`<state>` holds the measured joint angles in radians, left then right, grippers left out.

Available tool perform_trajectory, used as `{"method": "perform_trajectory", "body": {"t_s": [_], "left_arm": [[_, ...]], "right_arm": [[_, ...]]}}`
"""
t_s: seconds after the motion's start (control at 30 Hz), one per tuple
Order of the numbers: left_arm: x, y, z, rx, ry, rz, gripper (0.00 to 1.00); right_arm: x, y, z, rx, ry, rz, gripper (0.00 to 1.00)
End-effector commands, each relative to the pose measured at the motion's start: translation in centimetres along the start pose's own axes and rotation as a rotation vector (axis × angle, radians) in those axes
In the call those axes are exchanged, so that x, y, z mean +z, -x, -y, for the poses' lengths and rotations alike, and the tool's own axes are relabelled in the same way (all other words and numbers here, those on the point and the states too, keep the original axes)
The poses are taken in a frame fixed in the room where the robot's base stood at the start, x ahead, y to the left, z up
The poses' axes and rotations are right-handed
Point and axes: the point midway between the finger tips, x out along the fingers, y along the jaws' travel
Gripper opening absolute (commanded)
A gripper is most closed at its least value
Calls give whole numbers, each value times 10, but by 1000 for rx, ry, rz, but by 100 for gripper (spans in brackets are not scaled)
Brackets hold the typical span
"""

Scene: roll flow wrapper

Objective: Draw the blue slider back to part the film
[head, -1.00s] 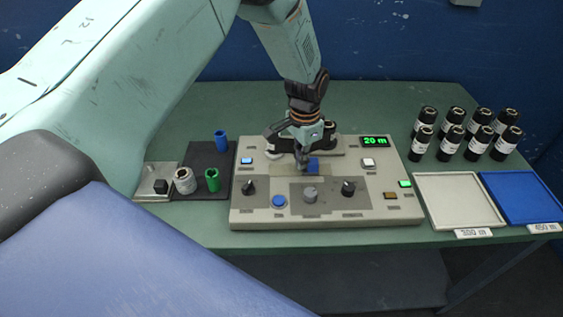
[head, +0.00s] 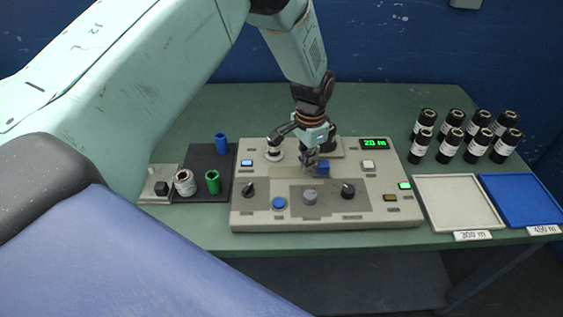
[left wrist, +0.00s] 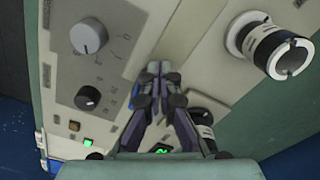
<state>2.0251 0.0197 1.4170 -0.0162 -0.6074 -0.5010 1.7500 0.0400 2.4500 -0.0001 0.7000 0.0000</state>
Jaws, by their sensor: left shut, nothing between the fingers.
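The blue slider (head: 323,167) is a small blue block in the recessed strip of the grey wrapper panel (head: 240,215). My left gripper (head: 309,167) is shut, with its fingertips low at the slider's left side. They look to be against it, but I cannot be sure of contact. In the left wrist view the shut fingers (left wrist: 159,70) point at the panel, and a sliver of blue (left wrist: 136,95) shows beside them. A black roll (head: 329,143) stands partly hidden behind the gripper; the wrist view shows a black-and-white roll (left wrist: 280,50). I cannot make out the film.
The panel carries dark knobs (head: 348,190), a blue button (head: 279,203) and a green display (head: 374,143). Several black rolls (head: 450,145), a white tray (head: 455,181) and a blue tray (head: 525,205) are at the right. Blue and green cylinders (head: 212,183) stand at the left.

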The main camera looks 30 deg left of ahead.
Motion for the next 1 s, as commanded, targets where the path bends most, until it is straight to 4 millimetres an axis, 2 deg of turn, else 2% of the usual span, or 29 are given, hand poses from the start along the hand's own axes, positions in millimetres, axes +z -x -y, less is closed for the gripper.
{"method": "perform_trajectory", "body": {"t_s": [1.0], "left_arm": [[0,74,0,0,0,1,0]], "right_arm": [[0,63,0,0,0,0,40]]}}
